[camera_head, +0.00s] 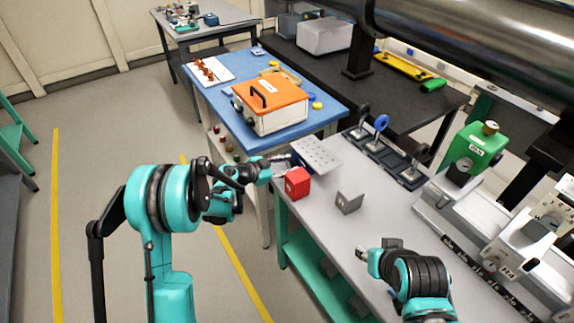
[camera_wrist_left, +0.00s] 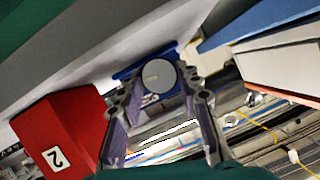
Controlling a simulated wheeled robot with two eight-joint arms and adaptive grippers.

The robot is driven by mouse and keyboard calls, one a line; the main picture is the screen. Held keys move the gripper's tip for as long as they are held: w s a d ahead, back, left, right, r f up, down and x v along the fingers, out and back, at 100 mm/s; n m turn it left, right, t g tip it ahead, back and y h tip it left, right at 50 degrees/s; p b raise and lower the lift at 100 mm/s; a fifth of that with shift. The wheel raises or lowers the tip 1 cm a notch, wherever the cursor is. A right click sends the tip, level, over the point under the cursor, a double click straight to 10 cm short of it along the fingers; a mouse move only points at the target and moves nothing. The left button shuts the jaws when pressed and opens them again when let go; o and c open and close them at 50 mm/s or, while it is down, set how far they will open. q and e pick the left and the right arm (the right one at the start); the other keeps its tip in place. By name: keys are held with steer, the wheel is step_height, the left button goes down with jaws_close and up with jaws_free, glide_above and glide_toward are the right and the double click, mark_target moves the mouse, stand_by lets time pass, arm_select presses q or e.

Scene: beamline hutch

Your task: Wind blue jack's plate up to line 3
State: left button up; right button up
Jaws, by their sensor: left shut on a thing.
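In the left wrist view, a blue frame or body (camera_wrist_left: 128,74), likely the blue jack, carries a round grey knob (camera_wrist_left: 159,75). My left gripper (camera_wrist_left: 160,98) has its fingers on either side of the knob and is shut on it. In the head view my left gripper (camera_head: 282,161) is at the near left edge of the grey bench, beside a silver perforated plate (camera_head: 317,154). I cannot tell whether that is the jack's plate. No scale line is readable. My right gripper (camera_head: 363,253) is over the bench front; its fingers are too small to judge.
A red block (camera_head: 297,183) marked 2 stands close to my left gripper. A grey bracket (camera_head: 349,202) and a row of post mounts (camera_head: 382,147) are on the bench (camera_head: 385,222). An orange-lidded case (camera_head: 272,103) sits on the blue table. The bench between bracket and right gripper is clear.

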arm_select(q)
steer(key=o, duration=1.2)
steer(key=shift+c, duration=0.2)
steer(key=v, duration=1.2)
